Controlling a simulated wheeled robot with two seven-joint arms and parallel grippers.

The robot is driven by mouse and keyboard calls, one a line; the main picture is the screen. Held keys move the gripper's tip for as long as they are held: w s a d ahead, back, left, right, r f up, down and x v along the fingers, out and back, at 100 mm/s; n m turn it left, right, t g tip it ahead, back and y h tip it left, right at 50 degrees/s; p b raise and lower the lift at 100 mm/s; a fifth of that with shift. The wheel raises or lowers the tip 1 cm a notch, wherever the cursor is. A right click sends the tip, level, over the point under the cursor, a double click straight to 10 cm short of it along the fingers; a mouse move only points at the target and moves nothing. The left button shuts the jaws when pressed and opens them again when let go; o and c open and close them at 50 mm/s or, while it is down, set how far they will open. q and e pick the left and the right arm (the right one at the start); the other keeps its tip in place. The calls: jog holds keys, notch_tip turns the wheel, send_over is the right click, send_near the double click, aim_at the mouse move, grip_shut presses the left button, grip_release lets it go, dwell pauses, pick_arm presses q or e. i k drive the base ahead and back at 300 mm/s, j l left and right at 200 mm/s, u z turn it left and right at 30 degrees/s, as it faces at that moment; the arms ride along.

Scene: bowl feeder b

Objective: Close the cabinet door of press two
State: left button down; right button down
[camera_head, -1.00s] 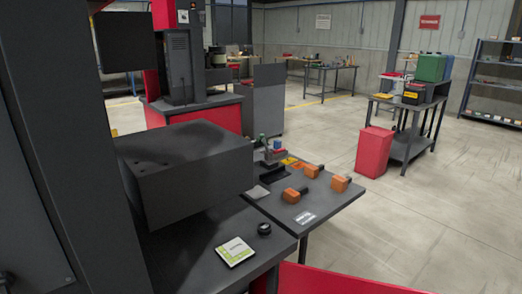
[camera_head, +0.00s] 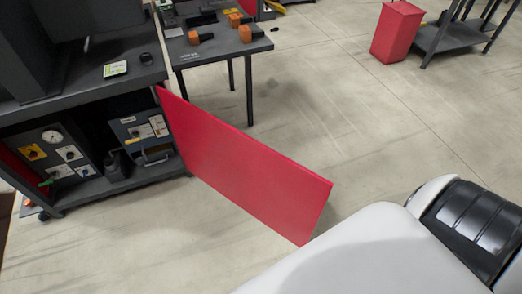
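The red cabinet door (camera_head: 245,165) stands wide open, swung out to the right from the cabinet under the dark press table (camera_head: 95,85). Its hinge side meets the cabinet's right front edge, and its free edge reaches toward my body. The open cabinet (camera_head: 110,150) shows a panel with a gauge and knobs (camera_head: 52,150), and a second grey unit with labels (camera_head: 140,130) on the right. Neither gripper can be made out in the head view. A white and black part of my own body fills the lower right and hides the floor there.
A black side table (camera_head: 215,45) with orange-handled tools stands behind the door. A red bin (camera_head: 397,32) and a dark workbench (camera_head: 455,40) are at the top right. The concrete floor (camera_head: 330,110) right of the door is clear.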

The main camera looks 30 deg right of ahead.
aim_at(288, 197)
jog(key=k+l+u, duration=0.15)
jog(key=l, duration=0.3)
jog(key=k+l+u, duration=0.15)
jog(key=l, duration=0.3)
jog(key=k+l+u, duration=0.15)
jog(key=l, duration=0.3)
jog(key=k+l+u, duration=0.2)
jog(key=l, duration=0.2)
jog(key=k+l+u, duration=0.15)
jog(key=l, duration=0.25)
jog(key=k+l+u, duration=0.15)
jog(key=l, duration=0.25)
jog(key=k+l, duration=0.15)
jog(key=l, duration=0.25)
jog(key=k+l+u, duration=0.1)
jog(key=l, duration=0.3)
jog(key=k+l, duration=0.2)
jog(key=l, duration=0.2)
jog(key=k, duration=0.15)
jog(key=i+l+z, duration=0.15)
jog(key=i+l, duration=0.1)
